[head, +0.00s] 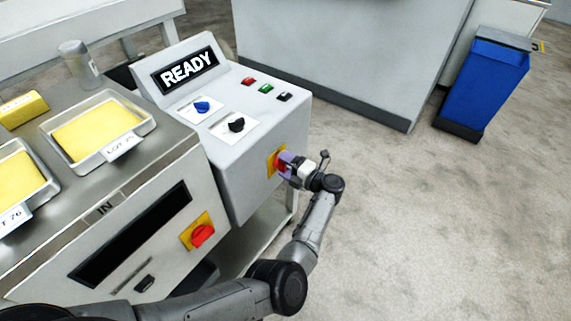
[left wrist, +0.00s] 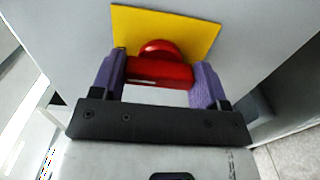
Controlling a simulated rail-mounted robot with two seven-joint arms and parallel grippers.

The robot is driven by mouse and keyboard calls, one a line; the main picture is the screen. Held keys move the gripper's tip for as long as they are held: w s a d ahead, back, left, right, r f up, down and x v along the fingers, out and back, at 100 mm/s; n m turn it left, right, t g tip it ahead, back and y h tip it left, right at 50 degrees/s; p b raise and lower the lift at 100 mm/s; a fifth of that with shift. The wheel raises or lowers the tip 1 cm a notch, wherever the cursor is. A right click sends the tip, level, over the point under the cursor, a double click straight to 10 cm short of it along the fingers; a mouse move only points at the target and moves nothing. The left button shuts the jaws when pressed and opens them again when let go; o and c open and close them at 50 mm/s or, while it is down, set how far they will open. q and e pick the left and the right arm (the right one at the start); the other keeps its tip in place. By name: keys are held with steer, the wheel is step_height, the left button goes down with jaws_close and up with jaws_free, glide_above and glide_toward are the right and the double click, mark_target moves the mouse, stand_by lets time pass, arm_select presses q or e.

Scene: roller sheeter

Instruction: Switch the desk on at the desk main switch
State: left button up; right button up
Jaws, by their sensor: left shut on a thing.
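The desk (head: 250,140) is a light grey console with a tilted display (head: 187,71) reading READY. On its right side is a yellow plate (head: 271,159) carrying a red rotary switch, mostly hidden by my gripper in the head view. In the left wrist view the red switch handle (left wrist: 160,69) lies across the picture on its yellow plate (left wrist: 200,37). My left gripper (head: 285,163) is shut on this handle, with a purple finger at each end of it. My right gripper is not in view.
A second red switch (head: 202,235) on a yellow plate sits on the sheeter front. The desk top has a blue knob (head: 202,106), a black knob (head: 237,125) and small buttons. Trays of yellow sheets stand left. A blue bin (head: 485,85) stands far right; the floor between is clear.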

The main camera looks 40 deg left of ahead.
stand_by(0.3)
arm_select(q)
steer(key=o, duration=0.9)
steer(key=shift+o, duration=0.2)
steer(key=shift+d, duration=0.1)
steer(key=d, duration=1.3)
steer(key=shift+w+d, duration=0.3)
steer(key=shift+w, duration=0.1)
